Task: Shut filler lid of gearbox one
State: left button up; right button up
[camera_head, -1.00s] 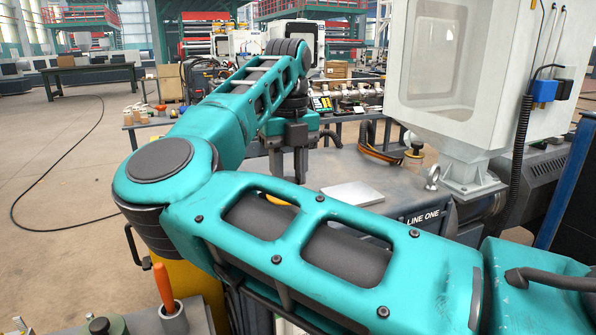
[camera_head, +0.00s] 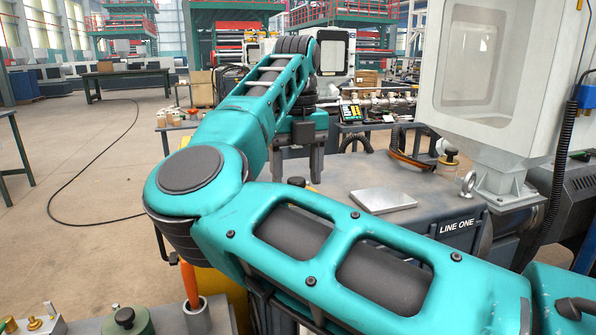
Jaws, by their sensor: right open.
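Gearbox one seems to be the grey housing (camera_head: 340,175) with the LINE ONE label on its front. A flat, square light-metal plate (camera_head: 383,200) lies on its top; I cannot tell whether it is the filler lid. A dark round knob (camera_head: 297,182) shows just beneath the gripper, partly hidden by my right arm. My right gripper (camera_head: 298,172) points down over the left part of the housing top, left of the plate. Its two fingers are apart with nothing seen between them. My left gripper is not in view.
A large pale hopper (camera_head: 475,75) stands on the right of the housing. A dark-capped fitting (camera_head: 449,158) and a lifting eye (camera_head: 468,184) rise from the housing top. An orange handle (camera_head: 190,284) stands in a cup at the lower left. My right arm covers the near side.

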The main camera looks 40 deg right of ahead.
notch_tip(320, 180, up, 7)
jog(key=p, duration=0.5)
jog(key=shift+p, duration=0.4)
jog(key=shift+r, duration=0.1)
notch_tip(320, 180, up, 13)
jog(key=p, duration=0.3)
jog(key=shift+f, duration=0.2)
